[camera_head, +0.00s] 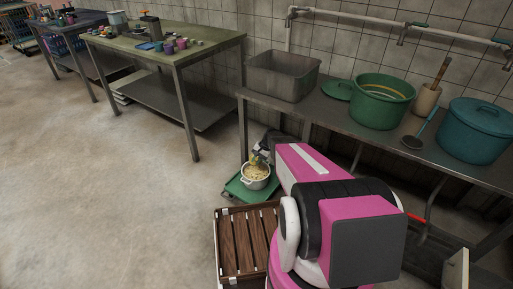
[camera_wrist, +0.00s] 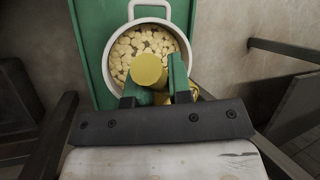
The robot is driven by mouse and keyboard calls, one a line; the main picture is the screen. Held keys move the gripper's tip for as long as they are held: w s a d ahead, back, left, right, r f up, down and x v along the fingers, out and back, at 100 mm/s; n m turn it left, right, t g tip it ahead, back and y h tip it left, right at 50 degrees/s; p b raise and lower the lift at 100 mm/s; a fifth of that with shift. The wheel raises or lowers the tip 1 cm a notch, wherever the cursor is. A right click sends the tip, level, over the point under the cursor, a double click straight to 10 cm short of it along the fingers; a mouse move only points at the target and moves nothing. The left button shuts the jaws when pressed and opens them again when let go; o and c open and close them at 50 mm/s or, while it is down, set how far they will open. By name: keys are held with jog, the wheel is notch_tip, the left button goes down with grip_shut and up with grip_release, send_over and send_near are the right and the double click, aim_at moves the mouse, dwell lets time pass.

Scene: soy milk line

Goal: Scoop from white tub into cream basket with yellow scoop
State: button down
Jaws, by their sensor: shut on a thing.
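The white tub (camera_head: 257,184) stands on a green tray on the floor, left of my arm. In the wrist view the white tub (camera_wrist: 187,39) is seen from above, holding many pale yellow round pieces. My gripper (camera_wrist: 154,84) is over the near part of the tub, its green fingers shut on the yellow scoop (camera_wrist: 147,69). The scoop is over the contents; I cannot tell whether it touches them or what it holds. In the head view my gripper (camera_head: 258,159) is small and partly hidden by my arm. I cannot make out a cream basket in either view.
The green tray (camera_head: 238,190) lies under the tub, with a brown slatted platform (camera_head: 240,243) nearer. A steel bench (camera_head: 330,112) behind carries a grey bin (camera_head: 283,77), a green tub (camera_head: 379,104) and a teal tub (camera_head: 474,135). Open floor lies to the left.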

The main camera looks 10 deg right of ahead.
notch_tip(320, 180, down, 10)
jog(key=f, duration=0.1)
jog(key=shift+s+a+r, duration=0.1)
jog(key=shift+s+r, duration=0.15)
jog(key=shift+r, duration=1.75)
jog(key=shift+s+r, duration=0.3)
jog(key=shift+r, duration=1.65)
jog(key=shift+s+a+r, duration=0.1)
jog(key=shift+s+r, duration=0.15)
jog(key=shift+r, duration=1.75)
jog(key=shift+s+a+f+n+t, duration=0.15)
jog(key=shift+s+n+t, duration=0.15)
jog(key=shift+s+t, duration=1.2)
jog(key=shift+s, duration=0.15)
